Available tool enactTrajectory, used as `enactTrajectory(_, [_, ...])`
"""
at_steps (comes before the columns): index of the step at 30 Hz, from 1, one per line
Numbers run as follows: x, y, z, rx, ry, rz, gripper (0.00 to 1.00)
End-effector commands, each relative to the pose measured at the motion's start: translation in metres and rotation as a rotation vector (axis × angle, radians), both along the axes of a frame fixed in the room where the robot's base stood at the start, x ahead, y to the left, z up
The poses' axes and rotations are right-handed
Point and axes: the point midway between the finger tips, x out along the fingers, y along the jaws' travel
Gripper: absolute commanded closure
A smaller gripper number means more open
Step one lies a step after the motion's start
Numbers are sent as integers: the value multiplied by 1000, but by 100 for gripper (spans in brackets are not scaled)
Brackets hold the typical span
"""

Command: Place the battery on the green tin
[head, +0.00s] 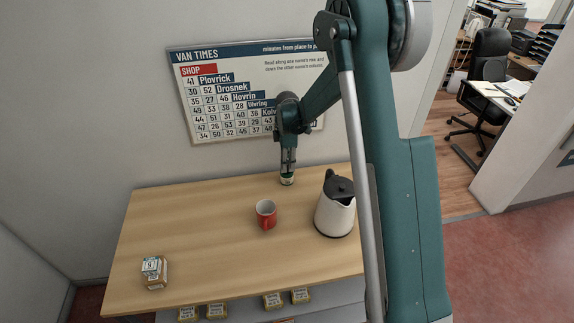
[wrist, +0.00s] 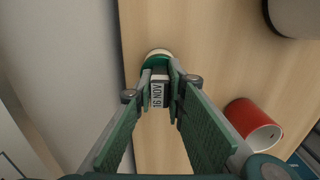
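The green tin (head: 287,181) stands near the table's back edge; it shows beyond my fingertips in the wrist view (wrist: 158,55), with a pale rim. My gripper (head: 288,172) points down right above it. In the wrist view my gripper (wrist: 161,78) is shut on the battery (wrist: 158,91), a small dark block with a white printed label. The battery lies in line with the tin; whether it touches the tin's top I cannot tell. In the head view my fingers mostly hide the battery.
A red mug (head: 266,214) stands in front and left of the tin. A white kettle (head: 335,207) with a dark lid stands to the right. A small labelled box (head: 153,272) sits at the front left. The wall is close behind. The left of the table (head: 185,225) is clear.

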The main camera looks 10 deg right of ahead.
Motion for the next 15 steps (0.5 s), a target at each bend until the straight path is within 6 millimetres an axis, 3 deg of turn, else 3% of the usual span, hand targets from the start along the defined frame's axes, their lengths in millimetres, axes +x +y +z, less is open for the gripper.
enactTrajectory(3, [0, 0, 0, 0, 0, 0, 72])
enactTrajectory(15, [0, 0, 2, 0, 0, 0, 72])
